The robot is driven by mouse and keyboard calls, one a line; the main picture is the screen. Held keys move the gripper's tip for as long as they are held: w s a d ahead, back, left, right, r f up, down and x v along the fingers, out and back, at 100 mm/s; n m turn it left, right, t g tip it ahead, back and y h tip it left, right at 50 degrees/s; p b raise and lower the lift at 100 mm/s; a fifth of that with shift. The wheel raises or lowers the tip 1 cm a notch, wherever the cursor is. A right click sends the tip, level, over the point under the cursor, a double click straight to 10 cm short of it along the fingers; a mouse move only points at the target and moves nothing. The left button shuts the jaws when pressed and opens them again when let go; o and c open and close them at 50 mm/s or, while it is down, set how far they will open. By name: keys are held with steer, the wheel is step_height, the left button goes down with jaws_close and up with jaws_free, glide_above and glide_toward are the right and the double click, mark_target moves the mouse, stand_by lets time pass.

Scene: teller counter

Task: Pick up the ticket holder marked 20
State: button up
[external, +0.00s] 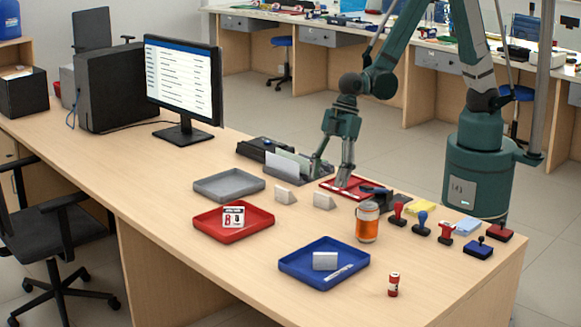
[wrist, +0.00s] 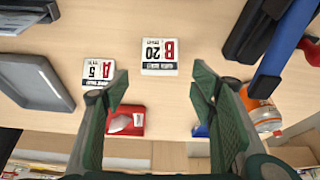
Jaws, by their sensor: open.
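The ticket holder marked 20 is a small white block with a red B panel (wrist: 159,57), upside down in the wrist view. It lies centred beyond the gap between my fingertips, not touching them. In the external view it appears to be the right one of two small pale wedges (external: 324,201), its marking turned away. The other holder, marked A 5 (wrist: 95,71), is to its left; it appears as the left wedge (external: 285,194). My gripper (external: 332,174) is open and empty, behind the wedges and near a red tray; its fingers (wrist: 160,88) are spread wide.
A grey tray (external: 228,178) is left of the holders. A red tray with a block (external: 258,222) and a blue tray (external: 292,262) are towards the front. An orange jar (external: 367,225) and several stamps (external: 422,223) stand to the right.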

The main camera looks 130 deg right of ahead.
mark_target(324, 196)
steer(key=shift+x, duration=0.85)
steer(key=shift+b+x, duration=1)
steer(key=shift+x, duration=1.65)
steer(key=shift+s, duration=0.15)
steer(key=shift+c, duration=0.2)
steer(key=c, duration=0.9)
